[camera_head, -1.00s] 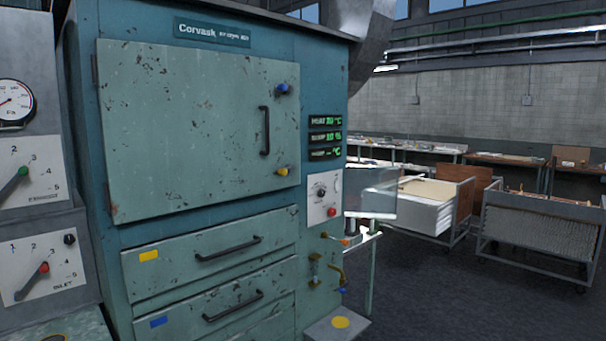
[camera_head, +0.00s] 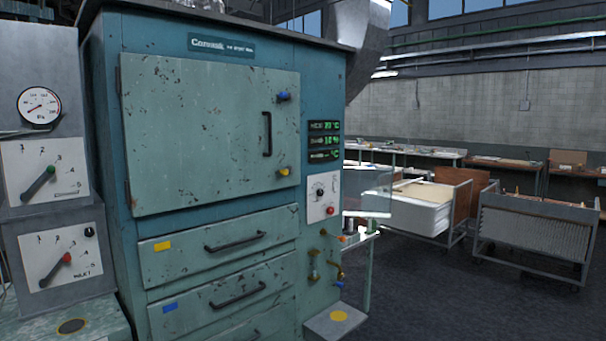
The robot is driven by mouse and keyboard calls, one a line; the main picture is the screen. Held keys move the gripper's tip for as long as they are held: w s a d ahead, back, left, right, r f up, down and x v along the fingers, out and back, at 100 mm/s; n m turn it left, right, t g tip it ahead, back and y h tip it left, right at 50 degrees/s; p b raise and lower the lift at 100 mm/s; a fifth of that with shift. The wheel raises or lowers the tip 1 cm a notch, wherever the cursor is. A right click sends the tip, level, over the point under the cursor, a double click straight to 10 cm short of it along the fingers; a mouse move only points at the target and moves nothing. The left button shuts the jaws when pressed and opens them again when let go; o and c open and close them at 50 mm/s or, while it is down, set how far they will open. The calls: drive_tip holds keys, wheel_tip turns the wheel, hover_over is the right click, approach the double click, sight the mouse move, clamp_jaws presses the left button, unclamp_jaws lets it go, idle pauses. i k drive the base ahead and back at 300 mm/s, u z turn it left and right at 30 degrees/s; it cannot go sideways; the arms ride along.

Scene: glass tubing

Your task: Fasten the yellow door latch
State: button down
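The yellow door latch (camera_head: 284,172) is a small knob at the lower right edge of the pale green oven door (camera_head: 200,140). A similar blue latch (camera_head: 284,97) sits at the upper right edge of the same door. The door looks closed against the teal cabinet (camera_head: 320,82), with a black vertical handle (camera_head: 267,134) between the latches. Whether the yellow latch is fastened is too small to tell. My gripper is not in view.
Drawers with a yellow label (camera_head: 163,246) and a blue label (camera_head: 170,307) lie below the door. A control panel (camera_head: 323,196) and valves (camera_head: 314,265) are at the right. A gauge cabinet (camera_head: 45,150) stands at the left. Carts (camera_head: 535,240) stand farther right on open floor.

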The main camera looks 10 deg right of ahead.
sight(284, 172)
drive_tip(key=u, duration=0.15)
drive_tip(key=i, duration=0.9)
drive_tip(key=z, duration=0.6)
drive_tip(key=k, duration=0.15)
drive_tip(key=u, duration=2.15)
